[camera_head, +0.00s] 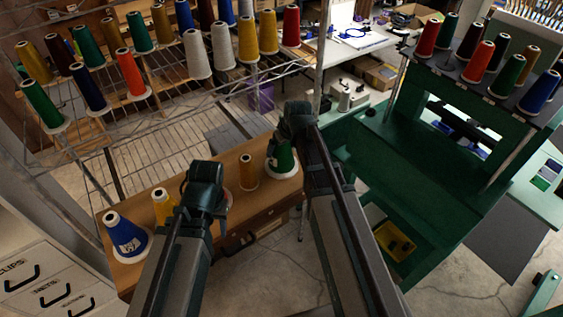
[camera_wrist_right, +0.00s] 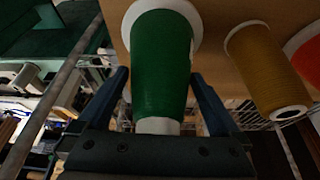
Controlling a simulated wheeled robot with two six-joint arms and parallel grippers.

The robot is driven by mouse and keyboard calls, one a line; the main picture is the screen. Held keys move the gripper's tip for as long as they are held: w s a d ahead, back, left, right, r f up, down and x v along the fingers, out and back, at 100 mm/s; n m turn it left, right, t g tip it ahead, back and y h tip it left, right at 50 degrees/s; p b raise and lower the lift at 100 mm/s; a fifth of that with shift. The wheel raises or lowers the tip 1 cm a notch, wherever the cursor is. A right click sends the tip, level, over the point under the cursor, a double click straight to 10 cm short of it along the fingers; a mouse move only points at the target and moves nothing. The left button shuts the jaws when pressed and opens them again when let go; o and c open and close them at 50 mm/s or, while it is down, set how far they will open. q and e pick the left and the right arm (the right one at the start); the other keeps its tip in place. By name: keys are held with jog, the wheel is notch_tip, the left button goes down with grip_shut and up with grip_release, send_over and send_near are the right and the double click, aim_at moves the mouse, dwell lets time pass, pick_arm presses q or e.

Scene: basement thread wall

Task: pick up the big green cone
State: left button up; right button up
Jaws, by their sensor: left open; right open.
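The big green cone (camera_head: 285,160) stands on a wooden table (camera_head: 270,200), on a white round base, partly hidden behind my right gripper (camera_head: 297,118) in the head view. In the right wrist view the green cone (camera_wrist_right: 160,62) lies between the two dark fingers, its white tip towards the palm. My right gripper (camera_wrist_right: 160,78) is open, one finger on each side, with no clear contact visible. My left gripper (camera_head: 205,178) is over the table left of the green cone; its fingers are mostly hidden from the head view.
On the same table stand a blue cone (camera_head: 126,238), a yellow cone (camera_head: 163,205) and an ochre cone (camera_head: 249,172). The ochre cone (camera_wrist_right: 268,70) is beside the green one. A wire rack with several cones is behind; a green machine frame (camera_head: 410,175) stands to the right.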

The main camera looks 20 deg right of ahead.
jog(key=shift+f, duration=0.1)
jog(key=shift+c, duration=0.2)
grip_shut()
dwell(0.5)
notch_tip(320, 180, up, 10)
jog(key=p, duration=1)
